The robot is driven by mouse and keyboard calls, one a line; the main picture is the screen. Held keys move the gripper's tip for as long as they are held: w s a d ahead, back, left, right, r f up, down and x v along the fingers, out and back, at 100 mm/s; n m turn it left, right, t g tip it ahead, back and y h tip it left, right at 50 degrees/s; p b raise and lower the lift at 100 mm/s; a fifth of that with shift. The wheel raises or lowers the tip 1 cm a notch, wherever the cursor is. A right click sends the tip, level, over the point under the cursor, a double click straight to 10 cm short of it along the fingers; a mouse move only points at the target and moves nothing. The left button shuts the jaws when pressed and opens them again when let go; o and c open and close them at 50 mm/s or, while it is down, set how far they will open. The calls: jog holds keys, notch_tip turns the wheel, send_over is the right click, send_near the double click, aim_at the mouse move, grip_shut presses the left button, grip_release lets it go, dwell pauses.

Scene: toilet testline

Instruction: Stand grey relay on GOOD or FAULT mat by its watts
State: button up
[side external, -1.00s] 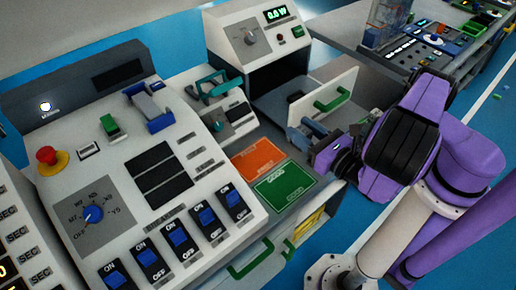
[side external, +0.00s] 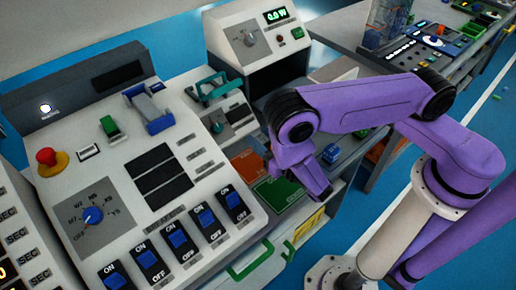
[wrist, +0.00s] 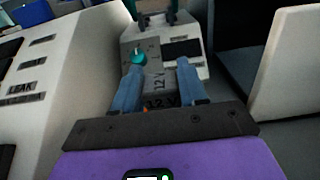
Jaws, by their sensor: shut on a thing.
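My gripper (wrist: 157,72) is shut on a grey relay (wrist: 160,84) marked 12 V, which sits between its two blue fingers in the wrist view. In the side view my purple hand hangs over the mats, and hides the fingers and relay. The orange mat (side external: 246,160), partly covered, lies behind the green mat (side external: 278,191), which is also partly covered. Their lettering is not readable now. The watt display (side external: 276,16) on the white tester reads about 0.0 W. I cannot tell how high the relay is above the mats.
A sloped white console (side external: 150,200) with blue switches stands left of the mats. A small panel with a teal knob (wrist: 138,58) lies ahead. A white panel (wrist: 288,70) stands at right. A blue object (side external: 331,153) rests on the bench to the right.

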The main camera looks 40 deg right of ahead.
jog(key=shift+w+a+f, duration=0.2)
jog(key=shift+w+f, duration=0.4)
jog(key=shift+f, duration=1.65)
jog(key=shift+f, duration=0.1)
jog(key=o, duration=1.1)
jog(key=shift+o, duration=0.2)
jog(key=s, duration=1)
jog(key=shift+s+a, duration=0.15)
jog(key=shift+s, duration=0.9)
